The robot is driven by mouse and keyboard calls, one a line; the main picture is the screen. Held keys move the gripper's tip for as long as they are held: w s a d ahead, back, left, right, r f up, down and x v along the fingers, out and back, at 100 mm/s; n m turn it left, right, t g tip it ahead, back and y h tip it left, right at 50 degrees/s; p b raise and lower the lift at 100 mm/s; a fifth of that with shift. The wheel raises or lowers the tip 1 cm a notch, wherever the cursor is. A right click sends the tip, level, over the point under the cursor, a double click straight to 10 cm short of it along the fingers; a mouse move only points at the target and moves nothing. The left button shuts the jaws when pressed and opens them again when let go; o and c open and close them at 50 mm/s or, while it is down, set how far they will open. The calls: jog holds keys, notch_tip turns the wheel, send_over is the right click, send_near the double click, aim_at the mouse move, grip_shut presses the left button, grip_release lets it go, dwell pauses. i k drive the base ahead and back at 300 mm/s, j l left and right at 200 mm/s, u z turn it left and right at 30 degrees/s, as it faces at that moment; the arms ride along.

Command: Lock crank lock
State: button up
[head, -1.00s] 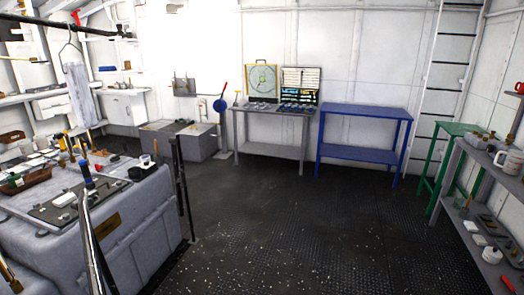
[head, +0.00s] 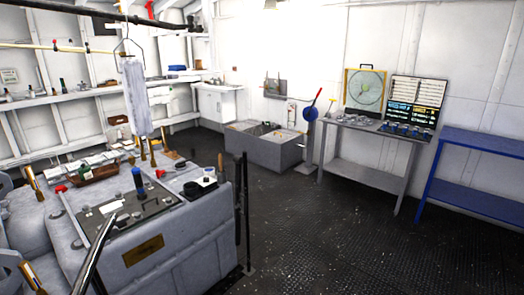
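I cannot make out for certain which part is the crank lock. A round blue disc (head: 310,114) with a red-tipped handle (head: 318,94) stands on a grey post against the back wall. The handle slants up to the right; any lock on it is too small to see. A silver bar (head: 97,245) rises near the camera in front of the panel. My gripper is not in view.
A low grey box (head: 265,150) stands left of the post. A grey table (head: 365,174) with a gauge board and open case stands to its right, then a blue table (head: 475,170). Dark upright bars (head: 243,215) edge the housing. The dark floor (head: 340,245) is clear.

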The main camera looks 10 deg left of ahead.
aim_at(158, 172)
jog(key=i+j+u, duration=0.2)
jog(key=i+u, duration=0.6)
jog(key=u, duration=0.15)
jog(key=i+u, duration=0.45)
jog(key=i+l+u, duration=0.15)
jog(key=i, duration=0.2)
jog(key=i+l, duration=0.25)
jog(key=i, duration=0.25)
jog(key=i+l, duration=0.25)
jog(key=i, duration=0.3)
jog(key=u, duration=1.85)
jog(key=l, duration=0.75)
